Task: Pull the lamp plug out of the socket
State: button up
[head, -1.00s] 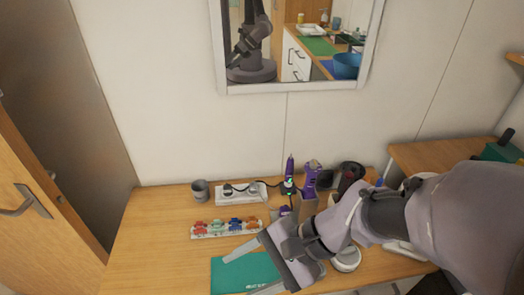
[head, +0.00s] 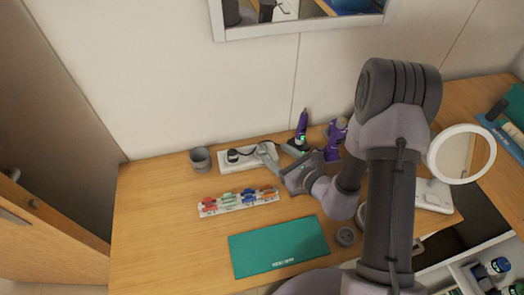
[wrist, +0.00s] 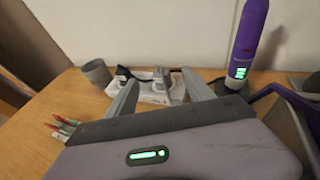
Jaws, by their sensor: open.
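A white socket strip (head: 226,168) lies on the counter by the wall; it also shows in the wrist view (wrist: 150,97). Two plugs sit in it: a left plug with a dark cord (wrist: 123,74) and a grey-white right plug (wrist: 161,78). I cannot tell for certain which belongs to the lamp. My gripper (head: 279,153) is open, near the strip's right end. In the wrist view the open fingers of my gripper (wrist: 160,90) point toward the strip, and the right plug shows between them. In the head view the gripper partly hides the strip's right end.
A grey cup (head: 200,160) stands left of the strip. A rack of coloured clips (head: 238,201) and a green mat (head: 278,246) lie in front. Purple tools (head: 301,128) stand right of the gripper; one rises close by in the wrist view (wrist: 249,35). A round mirror (head: 474,154) stands right.

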aim_at(262, 143)
jog(key=b+x, duration=0.1)
jog(key=x, duration=0.6)
jog(key=shift+a+f, duration=0.1)
grip_shut()
